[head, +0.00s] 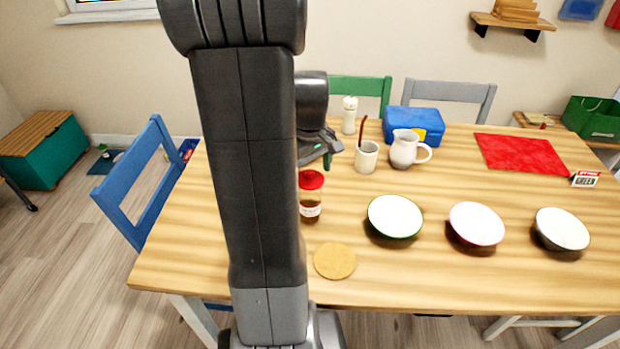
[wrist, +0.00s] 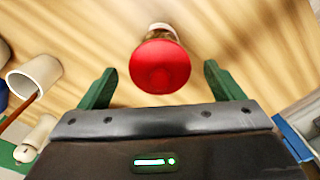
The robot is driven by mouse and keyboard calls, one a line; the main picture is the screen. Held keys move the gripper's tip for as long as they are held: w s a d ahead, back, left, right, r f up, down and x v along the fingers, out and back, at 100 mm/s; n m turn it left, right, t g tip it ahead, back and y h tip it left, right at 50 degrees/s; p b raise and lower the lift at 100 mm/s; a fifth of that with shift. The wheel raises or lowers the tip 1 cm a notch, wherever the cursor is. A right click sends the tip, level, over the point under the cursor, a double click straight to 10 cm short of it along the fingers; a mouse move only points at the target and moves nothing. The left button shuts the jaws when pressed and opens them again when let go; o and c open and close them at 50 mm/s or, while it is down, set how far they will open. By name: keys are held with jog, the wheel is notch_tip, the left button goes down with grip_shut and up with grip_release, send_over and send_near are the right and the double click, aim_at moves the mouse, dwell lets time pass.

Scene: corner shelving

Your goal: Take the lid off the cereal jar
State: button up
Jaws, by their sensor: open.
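The cereal jar (head: 311,210) stands upright on the wooden table, partly hidden behind my arm in the head view. Its red lid (head: 311,180) sits on top of it. In the wrist view the red lid (wrist: 160,66) is seen from above, covering most of the jar, with a pale bit of the jar (wrist: 160,28) showing beyond it. My gripper (head: 328,158) is above and behind the jar in the head view. In the wrist view my gripper (wrist: 157,88) is open, with one green finger on each side of the lid and clear gaps between. Nothing is held.
A round cork mat (head: 335,261) lies bare in front of the jar. Several bowls (head: 395,217) stand to the right. A cup with a brown stick (head: 367,157), a white jug (head: 405,150), a white shaker (head: 349,116) and a blue box (head: 425,118) stand behind.

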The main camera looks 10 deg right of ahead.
jog(key=c, duration=1.1)
